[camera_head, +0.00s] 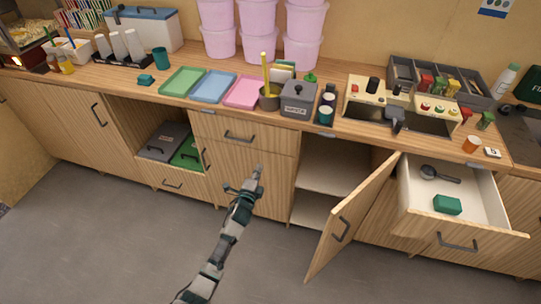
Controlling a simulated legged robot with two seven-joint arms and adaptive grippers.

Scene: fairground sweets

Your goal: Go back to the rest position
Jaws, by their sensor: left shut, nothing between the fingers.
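My left gripper (257,174) is at the end of my arm, which comes up from the bottom of the head view. It is shut and empty, in front of the closed cabinet front (268,204) below the middle drawer. It appears apart from the wood, though the exact gap is hard to tell. My right gripper is not in view.
A cabinet door (349,218) hangs open right of my gripper. Further right, an open drawer (487,207) sticks out, holding a green block (447,205) and a dark ladle (438,174). The counter (220,112) carries trays and boxes. The grey floor (110,235) is clear.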

